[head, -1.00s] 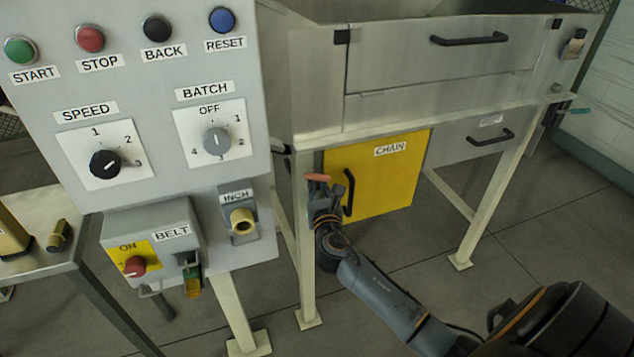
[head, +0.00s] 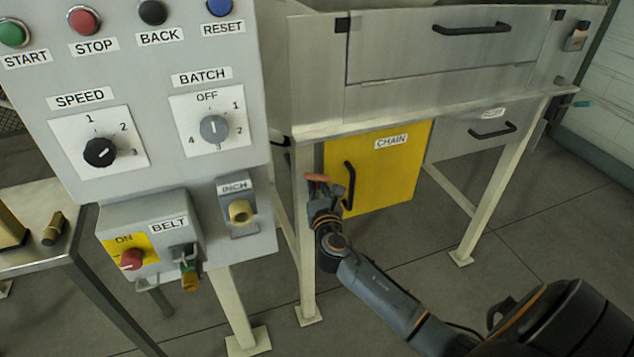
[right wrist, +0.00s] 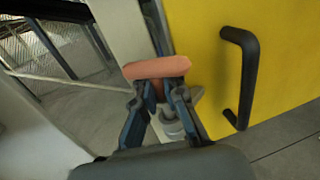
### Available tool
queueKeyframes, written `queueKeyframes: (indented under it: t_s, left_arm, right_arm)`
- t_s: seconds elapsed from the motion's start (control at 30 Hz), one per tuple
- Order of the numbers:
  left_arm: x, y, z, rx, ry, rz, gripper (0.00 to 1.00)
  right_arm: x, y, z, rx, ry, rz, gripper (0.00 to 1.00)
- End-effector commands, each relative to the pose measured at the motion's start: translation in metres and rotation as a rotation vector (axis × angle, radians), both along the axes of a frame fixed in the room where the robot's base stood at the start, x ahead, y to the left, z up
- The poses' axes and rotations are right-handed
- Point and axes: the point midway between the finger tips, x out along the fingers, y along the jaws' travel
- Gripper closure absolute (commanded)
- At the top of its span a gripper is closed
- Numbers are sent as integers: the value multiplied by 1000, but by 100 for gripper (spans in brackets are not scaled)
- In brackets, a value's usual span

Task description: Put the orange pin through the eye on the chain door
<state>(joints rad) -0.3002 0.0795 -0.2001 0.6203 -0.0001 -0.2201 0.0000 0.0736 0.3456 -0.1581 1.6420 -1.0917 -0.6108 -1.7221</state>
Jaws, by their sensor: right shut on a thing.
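The yellow chain door (head: 385,185) is closed under the machine, with a black handle near its left edge; it also shows in the right wrist view (right wrist: 280,60). The orange pin (head: 317,177) is held by my right gripper (head: 325,188) at the door's left edge, beside the frame leg. In the right wrist view the orange pin (right wrist: 157,68) lies across the fingertips of my right gripper (right wrist: 163,80), which is shut on it. The rest of the pin and the eye are hidden or too small to make out. My left gripper is out of view.
The black door handle (head: 348,187) is just right of my right gripper. A pale frame leg (head: 305,240) stands just left of it. A grey control panel (head: 150,100) with buttons and dials fills the left. The floor below the door is clear.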

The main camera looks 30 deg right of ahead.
Motion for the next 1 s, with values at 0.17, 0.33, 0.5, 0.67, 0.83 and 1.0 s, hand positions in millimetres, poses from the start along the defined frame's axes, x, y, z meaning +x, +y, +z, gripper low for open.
queueKeyframes:
  t_s: [0.17, 0.33, 0.5, 0.67, 0.83, 1.0]
  left_arm:
    - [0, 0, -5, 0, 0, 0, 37]
    - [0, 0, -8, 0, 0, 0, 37]
    - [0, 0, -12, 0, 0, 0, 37]
    - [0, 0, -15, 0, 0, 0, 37]
    - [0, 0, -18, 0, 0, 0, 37]
    - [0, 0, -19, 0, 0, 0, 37]
  right_arm:
    - [0, 0, -5, -1, 0, 0, 100]
    - [0, 0, -10, -1, 0, 0, 100]
    - [0, 0, -14, -1, 0, 0, 100]
    - [0, 0, -18, -1, 0, 0, 100]
    - [0, 0, -22, 0, 0, 0, 100]
    - [0, 0, -23, 0, -1, 0, 78]
